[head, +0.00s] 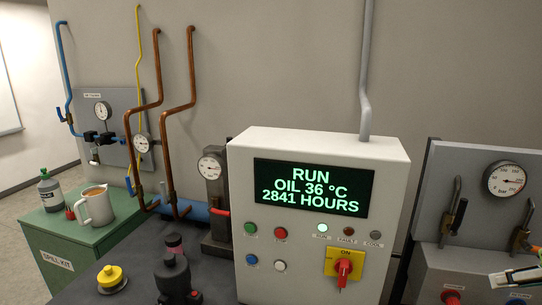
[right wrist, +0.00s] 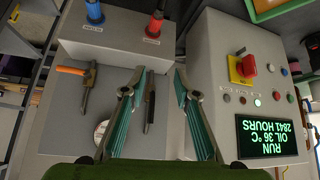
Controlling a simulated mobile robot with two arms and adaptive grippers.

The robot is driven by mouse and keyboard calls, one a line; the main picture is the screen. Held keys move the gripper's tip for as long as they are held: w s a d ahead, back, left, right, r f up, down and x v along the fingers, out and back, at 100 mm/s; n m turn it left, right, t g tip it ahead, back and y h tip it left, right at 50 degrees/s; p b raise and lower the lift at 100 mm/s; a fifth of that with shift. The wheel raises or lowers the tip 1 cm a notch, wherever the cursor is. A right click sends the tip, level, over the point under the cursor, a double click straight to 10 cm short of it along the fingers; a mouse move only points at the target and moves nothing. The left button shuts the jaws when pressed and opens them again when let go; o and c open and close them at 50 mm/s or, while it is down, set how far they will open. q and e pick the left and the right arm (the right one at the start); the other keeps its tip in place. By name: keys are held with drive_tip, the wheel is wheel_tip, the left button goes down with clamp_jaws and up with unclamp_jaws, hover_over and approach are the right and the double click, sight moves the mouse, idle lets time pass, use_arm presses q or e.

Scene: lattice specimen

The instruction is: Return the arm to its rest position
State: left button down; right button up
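My right gripper (head: 504,289) shows only in part at the right edge of the head view, in front of the grey valve panel (head: 450,180). In the right wrist view the right gripper (right wrist: 158,75) is open, its two teal-padded fingers spread apart. A black-handled lever (right wrist: 149,103) on the panel appears in the gap between the fingers, and the fingers are not closed on it. My left gripper is not in view.
A white control box (head: 240,200) with a lit screen reading RUN stands left of the right gripper, with a red-and-yellow switch (head: 344,268). A pressure gauge (head: 506,180) is on the panel. A jug (head: 96,207) and bottle (head: 50,190) stand on a green cabinet (head: 75,246).

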drive_tip(key=s+a+f+n+g, duration=0.15)
drive_tip(key=a+f, duration=0.25)
drive_tip(key=f, duration=0.9)
drive_tip(key=s+a+f+g, duration=0.1)
drive_tip(key=s+a+f, duration=0.25)
drive_tip(key=f, duration=0.85)
drive_tip(key=s+a+f+n+g+y, duration=0.1)
drive_tip(key=s+a+f+g, duration=0.1)
drive_tip(key=s+a+f, duration=1.1)
wheel_tip(320, 180, down, 27)
drive_tip(key=s+a+g+b, duration=0.1)
drive_tip(key=b, duration=0.1)
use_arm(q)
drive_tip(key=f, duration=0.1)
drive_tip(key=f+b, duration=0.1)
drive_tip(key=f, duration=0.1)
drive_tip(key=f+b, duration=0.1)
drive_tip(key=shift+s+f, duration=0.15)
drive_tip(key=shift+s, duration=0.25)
use_arm(e)
drive_tip(key=s+d+f+g, duration=0.1)
drive_tip(key=s+d+f, duration=0.2)
drive_tip(key=s+f, duration=1.3)
drive_tip(key=shift+f, duration=0.7)
drive_tip(key=shift+s+n, duration=0.1)
drive_tip(key=shift+n, duration=0.15)
